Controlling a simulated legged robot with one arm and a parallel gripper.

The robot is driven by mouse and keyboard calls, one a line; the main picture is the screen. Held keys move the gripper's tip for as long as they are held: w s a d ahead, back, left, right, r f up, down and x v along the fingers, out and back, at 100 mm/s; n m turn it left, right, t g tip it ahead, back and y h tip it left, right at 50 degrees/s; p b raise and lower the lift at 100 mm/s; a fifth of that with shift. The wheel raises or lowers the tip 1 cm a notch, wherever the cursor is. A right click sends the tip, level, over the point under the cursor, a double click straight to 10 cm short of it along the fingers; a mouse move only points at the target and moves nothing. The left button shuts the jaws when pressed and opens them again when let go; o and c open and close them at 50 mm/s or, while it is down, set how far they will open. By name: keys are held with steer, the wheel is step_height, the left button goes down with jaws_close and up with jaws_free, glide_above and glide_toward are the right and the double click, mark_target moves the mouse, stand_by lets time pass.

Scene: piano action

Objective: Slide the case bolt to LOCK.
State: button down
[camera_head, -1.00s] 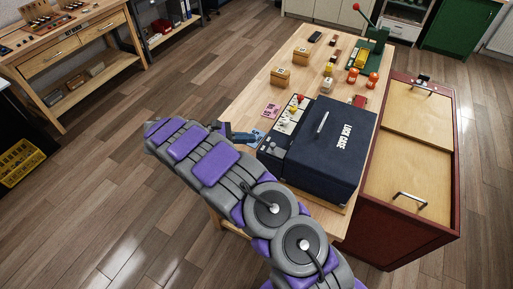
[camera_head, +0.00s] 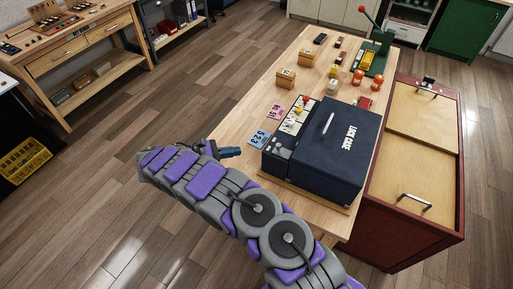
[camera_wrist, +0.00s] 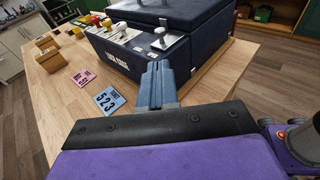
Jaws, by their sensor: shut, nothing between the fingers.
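The dark blue lock case (camera_head: 335,140) stands on the wooden table, with "LOCK CASE" lettering on its lid. Its side panel (camera_head: 283,146) carries several small controls. In the wrist view the case (camera_wrist: 118,65) shows its front, with white plates, coloured knobs and a metal fitting (camera_wrist: 163,38) at the right. I cannot tell which control is the bolt or read its marks. My gripper (camera_head: 238,152) is shut and empty, left of the case and apart from it. In the wrist view my gripper's blue fingers (camera_wrist: 158,68) point at the case's front and hide part of its lower edge.
A blue card marked 523 (camera_head: 259,139) and a pink card (camera_head: 275,112) lie on the table (camera_head: 237,118) left of the case. Wooden blocks (camera_head: 286,78), orange items (camera_head: 357,77) and a green press (camera_head: 374,52) stand farther back. A red cabinet (camera_head: 408,190) adjoins at right.

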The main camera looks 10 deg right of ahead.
steer(key=b, duration=0.1)
glide_toward(273, 144)
steer(key=s+d, duration=0.1)
steer(key=d, duration=0.1)
steer(key=d+r, duration=0.1)
steer(key=d, duration=0.1)
steer(key=s+d+r, duration=0.1)
steer(key=d, duration=0.1)
steer(key=shift+s+d+r, duration=0.1)
steer(key=shift+s+d, duration=0.2)
steer(key=shift+d, duration=0.05)
steer(key=shift+d, duration=0.1)
steer(key=w+d, duration=0.1)
steer(key=w, duration=0.1)
steer(key=w+d, duration=0.2)
steer(key=shift+p, duration=0.3)
steer(key=shift+a, duration=0.1)
